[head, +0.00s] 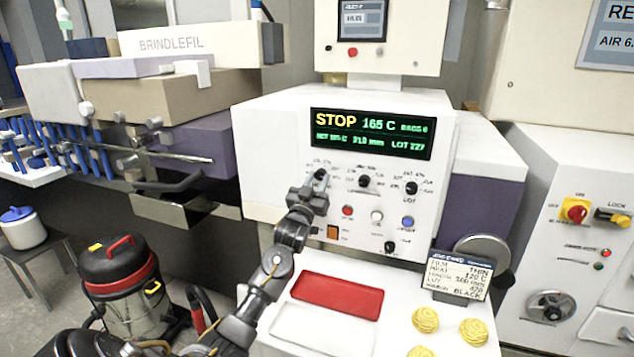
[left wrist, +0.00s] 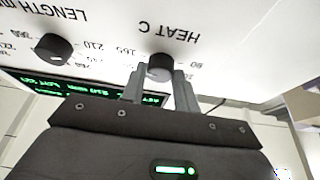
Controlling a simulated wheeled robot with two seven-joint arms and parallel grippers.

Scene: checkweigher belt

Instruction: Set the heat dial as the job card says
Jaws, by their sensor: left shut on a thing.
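The heat dial (head: 320,174) is a small black knob at the left of the white panel. In the left wrist view the dial (left wrist: 160,66) sits under the label "HEAT C", upside down there. My left gripper (head: 316,186) is shut on it, one finger on each side (left wrist: 160,80). The fingers partly hide its scale and I cannot make out its pointer. The job card (head: 458,275) stands at the lower right and reads film THIN, heat 120 C, BLACK; its smaller lines are hard to read. The display (head: 371,134) reads STOP, 165 C. My right gripper is out of view.
The length dial (head: 364,181) and another black dial (head: 411,187) are right of the heat dial. Red (head: 347,211), white (head: 376,215) and blue (head: 407,222) buttons lie below. A red pad (head: 327,295) and yellow coiled pieces (head: 473,331) are in front.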

